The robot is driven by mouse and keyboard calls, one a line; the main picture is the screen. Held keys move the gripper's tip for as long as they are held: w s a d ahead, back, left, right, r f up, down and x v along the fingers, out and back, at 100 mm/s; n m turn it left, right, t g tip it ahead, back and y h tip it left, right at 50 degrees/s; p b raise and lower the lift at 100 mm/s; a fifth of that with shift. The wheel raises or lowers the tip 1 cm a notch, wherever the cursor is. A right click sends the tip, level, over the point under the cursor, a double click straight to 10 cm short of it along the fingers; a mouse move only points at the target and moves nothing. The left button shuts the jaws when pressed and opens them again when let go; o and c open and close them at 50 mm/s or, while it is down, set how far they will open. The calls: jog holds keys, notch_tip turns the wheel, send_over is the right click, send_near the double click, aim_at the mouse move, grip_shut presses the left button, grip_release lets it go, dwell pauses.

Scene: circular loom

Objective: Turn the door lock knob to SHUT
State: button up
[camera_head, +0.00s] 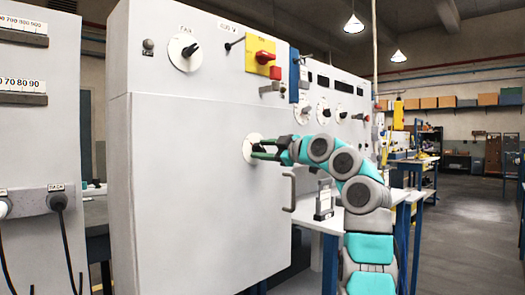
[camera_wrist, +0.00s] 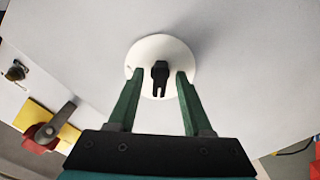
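The door lock knob is a black bar knob (camera_wrist: 160,74) on a round white dial (camera_wrist: 147,53), mounted on the pale grey cabinet front. In the wrist view my gripper (camera_wrist: 156,77) has its two green fingers apart, one on each side of the knob, with a gap visible on both sides. The fingertips overlap the dial's lower half in that view. In the head view my gripper (camera_head: 258,149) reaches the dial (camera_head: 247,149) from the right, and its fingers hide the knob. Any lettering on the dial is too small to read.
The cabinet door (camera_head: 190,190) has a grey handle (camera_head: 290,190) at its right edge. Above are a FAN dial (camera_head: 185,52) and a red switch on a yellow plate (camera_head: 263,58). A white table (camera_head: 325,222) with a small stand (camera_head: 324,203) is right of the cabinet.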

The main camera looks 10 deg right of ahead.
jog(key=b+v, duration=0.3)
jog(key=v, duration=0.4)
jog(key=shift+w, duration=0.1)
dwell(0.6)
